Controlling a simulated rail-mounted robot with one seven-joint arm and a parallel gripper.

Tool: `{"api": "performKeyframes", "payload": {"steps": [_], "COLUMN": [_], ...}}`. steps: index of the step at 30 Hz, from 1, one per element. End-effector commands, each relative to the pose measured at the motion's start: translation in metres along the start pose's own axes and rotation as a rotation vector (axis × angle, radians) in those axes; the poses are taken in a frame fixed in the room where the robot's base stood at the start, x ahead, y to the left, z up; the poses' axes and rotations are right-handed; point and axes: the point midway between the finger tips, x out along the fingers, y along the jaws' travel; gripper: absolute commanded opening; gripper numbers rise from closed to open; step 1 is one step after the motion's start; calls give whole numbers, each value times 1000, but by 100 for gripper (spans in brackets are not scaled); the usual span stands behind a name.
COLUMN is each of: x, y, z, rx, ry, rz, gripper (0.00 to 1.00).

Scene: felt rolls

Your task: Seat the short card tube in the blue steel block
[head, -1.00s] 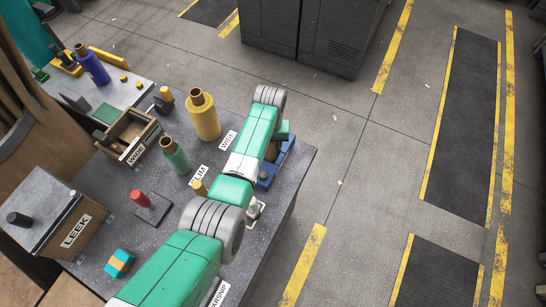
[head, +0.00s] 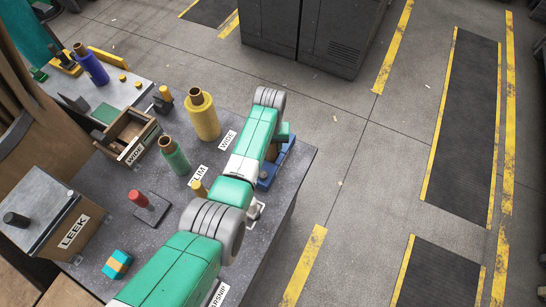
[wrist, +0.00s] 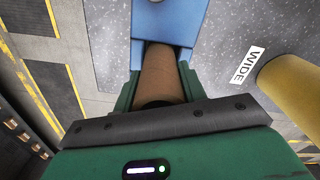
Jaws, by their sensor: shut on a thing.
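The short card tube (wrist: 160,75) is a brown cylinder between the jaws in the wrist view. My gripper (wrist: 158,68) is shut on it, with a green finger on each side. The blue steel block (wrist: 167,20) is at the top of the wrist view, just past the far end of the tube. I cannot tell whether that end touches the block or is in it. In the head view the blue block (head: 266,176) is at the table's right side, partly hidden behind my arm.
A yellow roll (head: 203,116) stands left of my arm near the WIDE label (head: 227,140). A green roll (head: 175,157) stands by the SLIM label. A wooden box (head: 128,135) and a LEEK box (head: 74,231) are further left. Open floor lies right of the table.

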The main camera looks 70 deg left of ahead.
Motion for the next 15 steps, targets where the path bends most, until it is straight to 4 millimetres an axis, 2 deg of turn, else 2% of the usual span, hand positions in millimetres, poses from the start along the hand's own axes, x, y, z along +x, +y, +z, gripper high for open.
{"api": "performKeyframes", "payload": {"steps": [15], "x": [7], "y": [0], "z": [0], "rx": [0], "ry": [1], "rz": [0], "gripper": [9]}}
